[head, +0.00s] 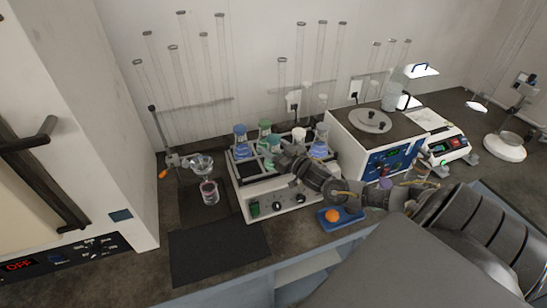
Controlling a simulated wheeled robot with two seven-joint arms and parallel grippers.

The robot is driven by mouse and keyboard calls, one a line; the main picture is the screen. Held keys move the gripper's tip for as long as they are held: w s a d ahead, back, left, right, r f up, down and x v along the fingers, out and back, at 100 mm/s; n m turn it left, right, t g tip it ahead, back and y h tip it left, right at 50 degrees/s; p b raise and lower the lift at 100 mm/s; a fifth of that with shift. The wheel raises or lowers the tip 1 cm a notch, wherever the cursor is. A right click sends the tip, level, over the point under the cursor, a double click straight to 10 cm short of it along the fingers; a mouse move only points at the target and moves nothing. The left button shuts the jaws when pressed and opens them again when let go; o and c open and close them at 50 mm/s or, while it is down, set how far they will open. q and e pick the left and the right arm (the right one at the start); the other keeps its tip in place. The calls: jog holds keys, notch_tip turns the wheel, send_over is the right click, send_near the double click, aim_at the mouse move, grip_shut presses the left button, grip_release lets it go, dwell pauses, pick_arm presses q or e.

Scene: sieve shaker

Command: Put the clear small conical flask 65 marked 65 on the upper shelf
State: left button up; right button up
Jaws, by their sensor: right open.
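Several conical flasks stand on the shaker (283,205), with blue flasks at its left (240,136) and right (320,140) and a green one (264,128) between. A paler, white-topped flask (299,134) stands behind my right gripper. No marking is legible, so I cannot tell which flask is 65. My right gripper (277,158) is open at the shaker's front middle, close to the flasks, and hides part of the platform. I cannot tell whether anything is between its fingers. Below the worktop is a pale open shelf (300,268); I cannot tell whether it is the upper one. My left gripper is out of view.
A beaker of dark red liquid (209,192) stands left of the shaker, by a clamp stand. A black mat (218,251) lies clear in front. A blue tray (341,222) holds an orange ball. A white machine (375,137) stands right of the shaker. Glass tubes line the wall.

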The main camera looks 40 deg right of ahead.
grip_shut()
jog(key=shift+r, duration=0.15)
dwell(0.6)
jog(key=shift+r+b, duration=0.55)
jog(key=shift+r, duration=0.1)
jog(key=s+a+r+b, duration=0.2)
jog(key=s+r, duration=0.3)
jog(key=s, duration=0.1)
jog(key=s+a+r+b, duration=0.2)
jog(key=s+r, duration=0.4)
jog(key=s, duration=0.1)
jog(key=shift+a+r, duration=0.2)
jog(key=shift+a, duration=0.1)
jog(key=shift+s, duration=0.1)
